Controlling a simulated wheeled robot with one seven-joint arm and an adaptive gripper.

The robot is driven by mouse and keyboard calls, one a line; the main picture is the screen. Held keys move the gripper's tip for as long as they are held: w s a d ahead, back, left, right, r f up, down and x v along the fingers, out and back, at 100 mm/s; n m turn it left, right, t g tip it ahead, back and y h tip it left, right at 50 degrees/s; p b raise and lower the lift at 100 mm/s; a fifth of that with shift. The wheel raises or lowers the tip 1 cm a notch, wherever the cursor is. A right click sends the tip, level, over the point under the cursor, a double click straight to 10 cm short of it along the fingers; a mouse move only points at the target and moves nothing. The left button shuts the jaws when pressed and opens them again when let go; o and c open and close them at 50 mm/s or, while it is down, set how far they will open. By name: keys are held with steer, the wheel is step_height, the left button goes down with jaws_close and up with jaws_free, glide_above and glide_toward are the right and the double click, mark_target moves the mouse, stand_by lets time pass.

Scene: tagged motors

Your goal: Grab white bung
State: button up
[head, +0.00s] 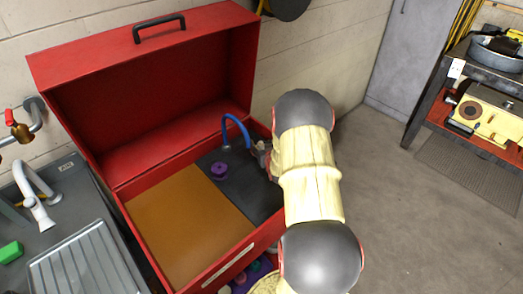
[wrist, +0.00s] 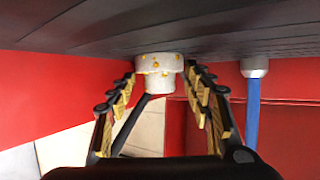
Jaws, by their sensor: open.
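The white bung (wrist: 158,66), speckled with yellow, shows in the wrist view against the dark panel at the top of the picture. It has a wide part and a narrower end. My gripper (wrist: 160,78) is open, with one finger on each side of the bung; I cannot tell whether either finger touches it. In the head view my gripper (head: 263,158) is low over the right side of the red box, at the dark panel (head: 262,204). I cannot make out the bung there.
The open red box (head: 148,63) has raised walls and a lid standing at the back. A purple knob-like piece (head: 219,171) and a blue curved tube (head: 236,121) are on the dark panel. The tube also shows right of my fingers in the wrist view (wrist: 252,105). An orange panel (head: 185,235) is bare.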

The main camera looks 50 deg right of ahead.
steer(key=shift+c, duration=1.3)
jaws_close()
